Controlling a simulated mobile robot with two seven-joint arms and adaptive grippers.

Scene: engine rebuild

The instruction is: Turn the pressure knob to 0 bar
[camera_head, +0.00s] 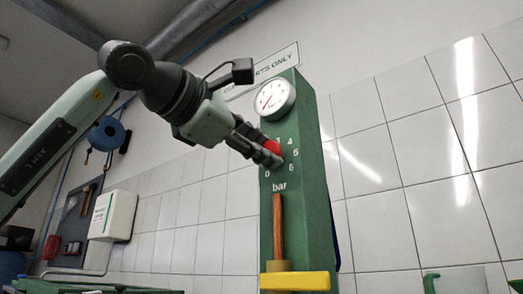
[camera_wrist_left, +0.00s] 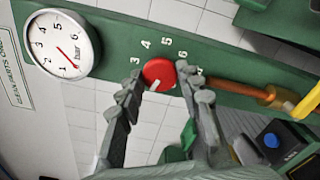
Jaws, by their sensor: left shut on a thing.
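The round red pressure knob (camera_head: 273,147) sits on the front of the green post (camera_head: 309,125), inside a printed ring of numbers. In the left wrist view the red knob (camera_wrist_left: 159,72) lies between the two fingertips of my left gripper (camera_wrist_left: 159,76). The gripper (camera_head: 264,152) is shut on the knob. The knob's white mark points down and slightly left in that view, away from 5 and 6. The lower numbers beside the mark are hidden behind the fingers, so I cannot read its exact value.
A white gauge (camera_head: 274,99) with a red needle sits above the knob; it also shows in the wrist view (camera_wrist_left: 62,44). Below are an orange pipe (camera_head: 278,225) and a yellow handle (camera_head: 295,281). A white box (camera_head: 112,216) hangs on the tiled wall at left.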

